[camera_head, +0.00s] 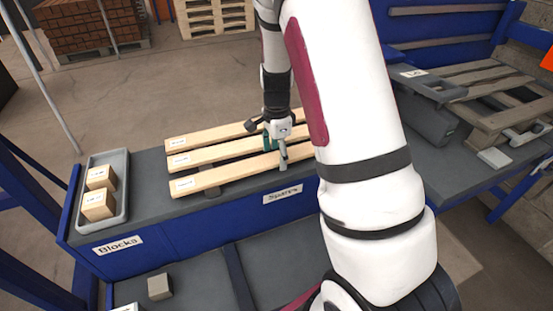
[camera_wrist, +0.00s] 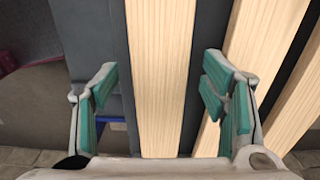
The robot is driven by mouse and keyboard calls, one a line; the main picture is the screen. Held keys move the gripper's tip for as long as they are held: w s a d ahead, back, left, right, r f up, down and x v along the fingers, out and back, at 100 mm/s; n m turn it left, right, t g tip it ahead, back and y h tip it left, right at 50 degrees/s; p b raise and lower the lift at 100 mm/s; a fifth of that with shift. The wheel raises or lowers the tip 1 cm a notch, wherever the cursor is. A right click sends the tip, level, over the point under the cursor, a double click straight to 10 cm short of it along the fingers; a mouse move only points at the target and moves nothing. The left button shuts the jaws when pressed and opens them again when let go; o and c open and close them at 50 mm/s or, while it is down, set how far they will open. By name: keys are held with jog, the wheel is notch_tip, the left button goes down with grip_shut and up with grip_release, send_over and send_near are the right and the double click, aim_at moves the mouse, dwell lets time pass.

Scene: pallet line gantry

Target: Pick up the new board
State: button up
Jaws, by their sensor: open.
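Three pale new boards lie side by side on a dark grey bench top; the front one (camera_head: 215,179), the middle one (camera_head: 205,155) and the back one (camera_head: 215,134) have small labels at their left ends. My gripper (camera_head: 277,150) is over their right part, open and empty. In the wrist view my gripper (camera_wrist: 160,92) has its teal-padded fingers on either side of one board (camera_wrist: 160,50), with clear space at both sides. This appears to be the front board. I cannot tell whether the fingertips reach below its top face. My arm hides the boards' right ends.
A grey tray (camera_head: 122,212) with two wooden blocks (camera_head: 99,204) is at the bench's left end. A grey block (camera_head: 159,287) lies on the lower surface in front. A worn pallet (camera_head: 500,100) with a grey tool lies on the right bench. Stacked pallets (camera_head: 215,17) stand behind.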

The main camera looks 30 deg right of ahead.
jog(key=c, duration=1.4)
jog(key=shift+r, duration=0.15)
